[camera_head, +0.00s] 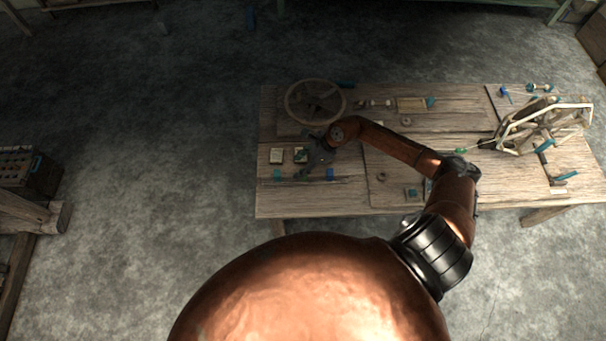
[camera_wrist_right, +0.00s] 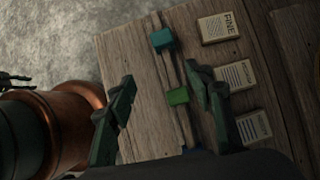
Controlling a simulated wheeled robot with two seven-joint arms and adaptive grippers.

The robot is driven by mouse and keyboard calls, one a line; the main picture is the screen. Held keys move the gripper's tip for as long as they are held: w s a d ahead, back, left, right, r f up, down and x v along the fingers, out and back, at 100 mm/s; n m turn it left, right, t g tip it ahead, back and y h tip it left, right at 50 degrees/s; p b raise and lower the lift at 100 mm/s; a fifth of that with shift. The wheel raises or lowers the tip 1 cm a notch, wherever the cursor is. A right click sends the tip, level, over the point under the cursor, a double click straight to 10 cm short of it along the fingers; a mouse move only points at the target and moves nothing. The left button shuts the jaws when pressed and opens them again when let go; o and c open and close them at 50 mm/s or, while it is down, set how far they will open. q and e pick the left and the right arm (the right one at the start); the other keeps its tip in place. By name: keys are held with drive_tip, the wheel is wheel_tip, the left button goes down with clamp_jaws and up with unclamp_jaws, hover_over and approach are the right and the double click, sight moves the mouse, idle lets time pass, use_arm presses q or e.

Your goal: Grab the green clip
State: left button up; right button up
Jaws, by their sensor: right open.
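The green clip (camera_wrist_right: 178,97) is a small green block on a thin wooden strip (camera_wrist_right: 168,68) in the right wrist view. My right gripper (camera_wrist_right: 160,78) is open over the strip, with one dark green finger on each side of the clip. The fingers do not appear to touch it, and nothing is held. In the head view the right gripper (camera_head: 314,160) is over the left part of the table, and the green clip cannot be made out there. My left gripper does not show in the head view.
A teal clip (camera_wrist_right: 162,39) sits on the same strip, and a blue clip (camera_head: 330,173) shows near its other end. Labelled cards (camera_wrist_right: 220,27) lie beside the strip. A round wooden wheel (camera_head: 315,101) and a wooden frame (camera_head: 545,125) stand on the table (camera_head: 330,198).

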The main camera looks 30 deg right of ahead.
drive_tip(key=shift+n+g+h, duration=0.4)
drive_tip(key=shift+g+h, duration=0.1)
drive_tip(key=shift+h, duration=0.3)
drive_tip(key=d, duration=0.1)
drive_tip(key=d+f, duration=0.1)
drive_tip(key=d, duration=0.1)
drive_tip(key=s+d, duration=0.1)
drive_tip(key=shift+d+f, duration=0.3)
drive_tip(key=shift+f, duration=0.05)
drive_tip(key=shift+a+f, duration=0.15)
drive_tip(key=shift+f, duration=0.75)
drive_tip(key=b+x, duration=0.1)
drive_tip(key=x, duration=0.4)
drive_tip(key=shift+w+a+f, duration=0.2)
drive_tip(key=shift+a+f, duration=0.1)
drive_tip(key=c, duration=0.9)
